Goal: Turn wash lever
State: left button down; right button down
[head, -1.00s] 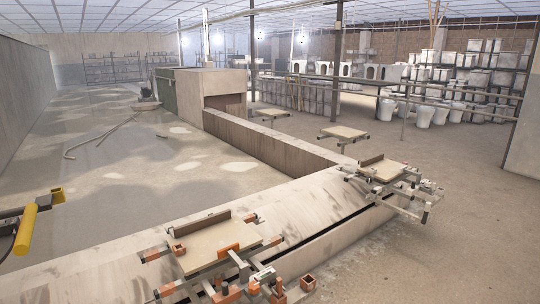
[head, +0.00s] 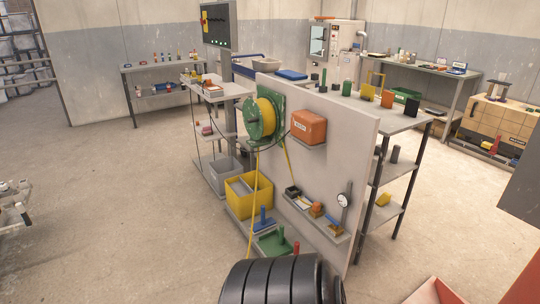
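I cannot make out a wash lever in the head view. Neither of my grippers shows in it. A grey upright panel (head: 335,133) stands in the middle, with a green reel of yellow hose (head: 265,117) at its left end. The yellow hose hangs down from the reel. A round dial gauge (head: 343,200) sits low on the panel, by a small shelf.
A black ribbed round object (head: 280,282) fills the bottom middle; I cannot tell what it is. A yellow bin (head: 240,200) stands beside the panel. A shelf unit (head: 400,120) stands behind it. Bare floor (head: 120,200) lies open at left.

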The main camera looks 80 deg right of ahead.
aim_at(336, 224)
jog(key=z, duration=3.15)
jog(key=i+j, duration=0.6)
jog(key=i+u, duration=0.05)
